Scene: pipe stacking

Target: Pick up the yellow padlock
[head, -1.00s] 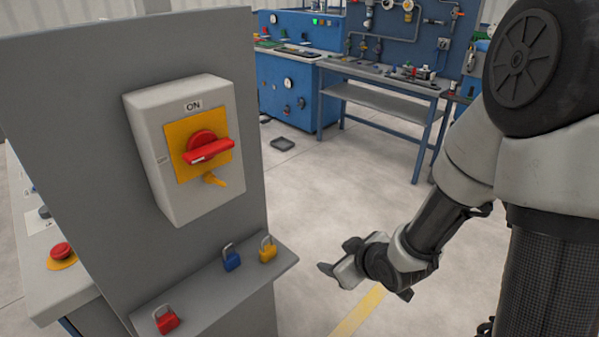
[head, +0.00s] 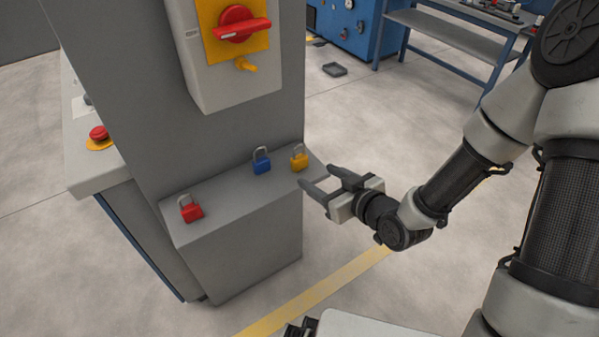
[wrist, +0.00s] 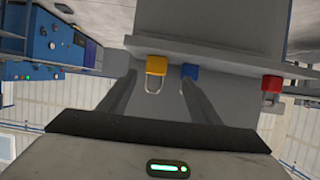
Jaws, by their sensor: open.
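The yellow padlock (head: 299,160) stands at the right end of the grey ledge (head: 232,192), shackle up. In the wrist view the yellow padlock (wrist: 156,67) appears upside down, a little beyond the fingertips and between their lines, nearer the left finger. My gripper (head: 320,178) is open and empty, just right of the ledge, its fingers pointing left toward the yellow padlock without visible contact. The blue padlock (head: 261,162) stands just left of the yellow one; in the wrist view the blue padlock (wrist: 190,72) is by the right fingertip.
A red padlock (head: 190,209) stands at the ledge's left end. A grey panel with a switch box (head: 235,75) and red handle rises behind the ledge. A red button (head: 98,133) is at the left. Open floor lies right of the ledge.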

